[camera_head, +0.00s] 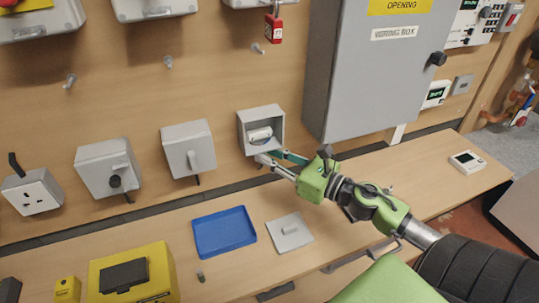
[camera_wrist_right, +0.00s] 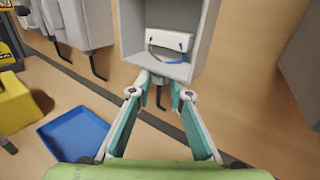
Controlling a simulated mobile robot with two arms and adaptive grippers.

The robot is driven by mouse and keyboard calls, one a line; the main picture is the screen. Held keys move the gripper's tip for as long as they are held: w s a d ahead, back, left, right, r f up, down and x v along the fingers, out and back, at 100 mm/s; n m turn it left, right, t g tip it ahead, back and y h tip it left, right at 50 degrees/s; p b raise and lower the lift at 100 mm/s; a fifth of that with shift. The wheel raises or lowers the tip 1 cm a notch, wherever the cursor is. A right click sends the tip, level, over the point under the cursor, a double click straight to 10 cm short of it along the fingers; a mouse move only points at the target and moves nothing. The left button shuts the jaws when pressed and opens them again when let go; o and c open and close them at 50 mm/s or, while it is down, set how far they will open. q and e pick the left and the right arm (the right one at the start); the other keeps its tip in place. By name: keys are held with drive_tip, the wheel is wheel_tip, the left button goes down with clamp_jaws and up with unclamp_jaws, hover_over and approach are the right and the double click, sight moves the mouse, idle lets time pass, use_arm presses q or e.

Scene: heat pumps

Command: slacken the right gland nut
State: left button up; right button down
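The open grey box (camera_head: 241,128) is on the wall, with a white block (camera_head: 260,134) inside. In the right wrist view the box (camera_wrist_right: 209,35) is straight ahead, showing the white block (camera_wrist_right: 168,44) and thin wires. A dark cable (camera_wrist_right: 159,97) hangs below it. My right gripper (camera_head: 266,158) is just under the box. In the wrist view its fingertips (camera_wrist_right: 160,80) are apart, one on each side of the cable's top. The gland nut is too small to make out clearly, and I cannot tell whether the fingers touch it. My left gripper is not in view.
A blue tray (camera_head: 224,232), a grey lid (camera_head: 289,232) and a yellow case (camera_head: 160,266) lie on the bench below. Closed grey boxes (camera_head: 188,148) are on the wall to the left. A large grey wiring box (camera_head: 365,80) juts out to the right.

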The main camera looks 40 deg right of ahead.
drive_tip(key=shift+a+r+m+h+p, duration=0.2)
drive_tip(key=shift+m+h+p, duration=0.35)
drive_tip(key=shift+p, duration=0.4)
drive_tip(key=shift+w+a+f+m+g+h+p, duration=0.25)
drive_tip(key=shift+m+g+h+p, duration=0.65)
drive_tip(key=shift+m+h, duration=1.65)
drive_tip(key=shift+a+r+m+g+h+p, duration=0.15)
drive_tip(key=shift+a+m+g+h+p, duration=0.75)
drive_tip(key=shift+h, duration=2.6)
drive_tip(key=shift+w+d+f+m+g+h+p, duration=0.15)
drive_tip(key=shift+m+g+h+p, duration=0.75)
drive_tip(key=shift+m+h, duration=1.95)
drive_tip(key=shift+a+r+h, duration=0.1)
drive_tip(key=shift+r+h, duration=0.05)
drive_tip(key=shift+h, duration=0.2)
drive_tip(key=c, duration=1.9)
unclamp_jaws()
